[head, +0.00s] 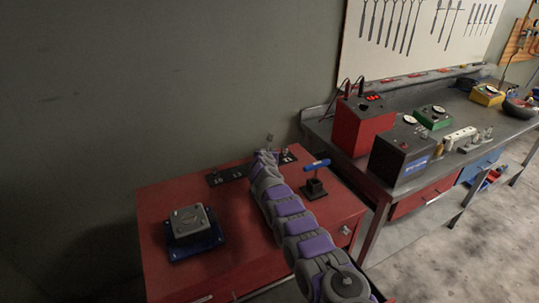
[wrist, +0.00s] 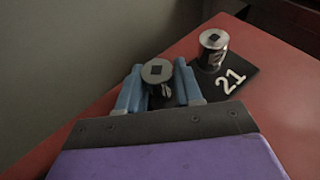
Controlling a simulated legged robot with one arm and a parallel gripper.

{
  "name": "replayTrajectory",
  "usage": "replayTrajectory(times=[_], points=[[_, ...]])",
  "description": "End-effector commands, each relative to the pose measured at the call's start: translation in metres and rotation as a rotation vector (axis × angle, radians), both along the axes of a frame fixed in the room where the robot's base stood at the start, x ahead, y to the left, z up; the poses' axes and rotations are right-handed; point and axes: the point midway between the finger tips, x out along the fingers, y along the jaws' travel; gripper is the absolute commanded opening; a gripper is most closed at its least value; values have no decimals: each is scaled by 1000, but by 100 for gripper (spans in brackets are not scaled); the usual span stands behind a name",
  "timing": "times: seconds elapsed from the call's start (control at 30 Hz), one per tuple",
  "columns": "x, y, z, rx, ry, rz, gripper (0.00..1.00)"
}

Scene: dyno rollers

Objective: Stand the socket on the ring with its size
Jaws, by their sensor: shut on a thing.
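Another socket (wrist: 213,42) stands upright on a black mat (wrist: 248,80) beside a white 21, to the right of the held one. The ring under the held socket is hidden.
A blue-handled T-shaped tool (head: 315,166) stands in a black block right of my arm. A grey box on a blue base (head: 188,222) is at the front left of the red top (head: 160,200). A grey wall (head: 150,90) rises behind; a workbench (head: 400,190) stands right.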

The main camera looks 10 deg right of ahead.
Motion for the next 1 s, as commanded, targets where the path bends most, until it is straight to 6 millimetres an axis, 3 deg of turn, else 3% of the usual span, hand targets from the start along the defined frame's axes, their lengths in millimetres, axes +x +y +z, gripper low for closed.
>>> replayTrajectory(times=[1.0], points=[[0,-1,-10,2,-2,1,0]])
